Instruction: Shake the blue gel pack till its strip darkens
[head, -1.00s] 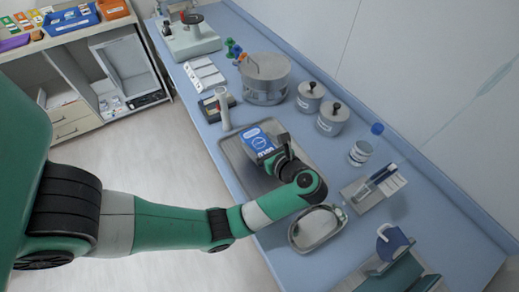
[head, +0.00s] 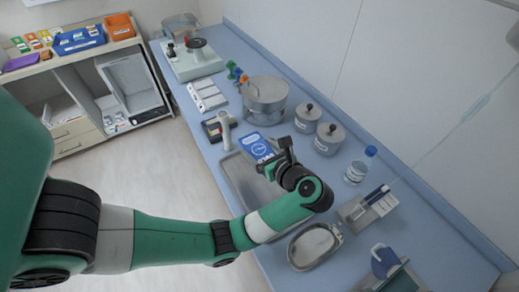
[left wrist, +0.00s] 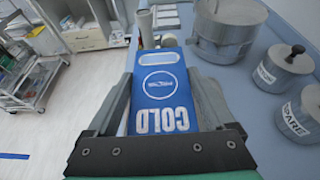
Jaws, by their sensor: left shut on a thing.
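The blue gel pack (head: 257,147) is a flat blue pack with white lettering, "COLD", and a round white mark. In the left wrist view the pack (left wrist: 160,90) lies between the two fingers, with a pale strip window (left wrist: 160,58) at its far end. My left gripper (head: 275,160) is shut on the near part of the pack and holds it over the steel tray (head: 243,190). The strip window looks whitish. My right gripper is not in view.
A steel drum-shaped container (head: 265,98) and two lidded canisters (head: 328,138) stand behind the pack. A bottle (head: 357,172) stands to the right. A steel kidney dish (head: 314,247) lies nearer on the blue counter.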

